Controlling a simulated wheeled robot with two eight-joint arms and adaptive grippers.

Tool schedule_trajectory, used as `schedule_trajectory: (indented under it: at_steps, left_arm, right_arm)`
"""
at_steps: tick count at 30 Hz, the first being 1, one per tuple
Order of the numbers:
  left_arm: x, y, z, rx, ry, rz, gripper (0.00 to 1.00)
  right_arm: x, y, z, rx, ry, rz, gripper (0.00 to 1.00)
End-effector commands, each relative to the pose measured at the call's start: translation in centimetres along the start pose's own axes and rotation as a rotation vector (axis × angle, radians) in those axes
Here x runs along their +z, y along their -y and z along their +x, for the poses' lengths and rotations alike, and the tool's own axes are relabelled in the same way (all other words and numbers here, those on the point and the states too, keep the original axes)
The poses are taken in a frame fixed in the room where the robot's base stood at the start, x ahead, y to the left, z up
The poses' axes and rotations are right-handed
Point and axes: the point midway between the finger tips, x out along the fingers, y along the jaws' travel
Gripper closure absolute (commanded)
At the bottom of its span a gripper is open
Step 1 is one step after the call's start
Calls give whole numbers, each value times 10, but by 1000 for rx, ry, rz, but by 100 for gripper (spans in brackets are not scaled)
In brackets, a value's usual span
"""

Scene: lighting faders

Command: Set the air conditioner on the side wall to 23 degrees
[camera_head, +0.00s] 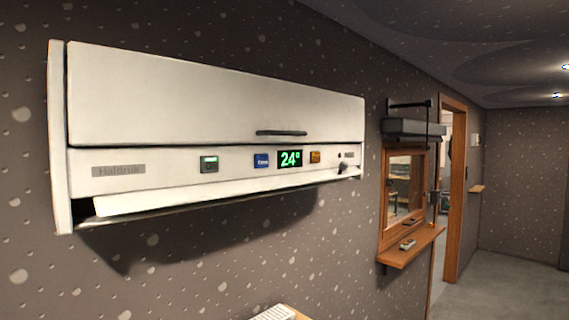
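The white air conditioner (215,100) hangs on the dark speckled wall and fills the left and middle of the head view. Its green display (290,158) reads 24°. A blue button (261,160) sits just left of the display, and an orange button (315,157) sits just right of it. A small grey panel (209,164) with a dark top is further left. A dark knob or switch (343,168) is near the unit's right end. The louver at the bottom is partly open. Neither of my grippers shows in the view.
A wooden-framed mirror or window (401,190) with a wooden shelf (412,246) is on the wall to the right. A doorway (454,190) lies beyond it. A white object (273,313) shows at the bottom edge. Open floor (510,295) is at the lower right.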

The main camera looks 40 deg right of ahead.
Motion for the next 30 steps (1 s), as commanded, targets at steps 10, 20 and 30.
schedule_trajectory:
  at_steps: [10, 20, 30]
  left_arm:
    - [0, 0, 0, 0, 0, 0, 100]
    - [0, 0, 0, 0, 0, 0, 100]
    - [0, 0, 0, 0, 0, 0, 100]
  right_arm:
    - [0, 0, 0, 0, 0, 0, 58]
    - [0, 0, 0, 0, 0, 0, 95]
    - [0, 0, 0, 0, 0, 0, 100]
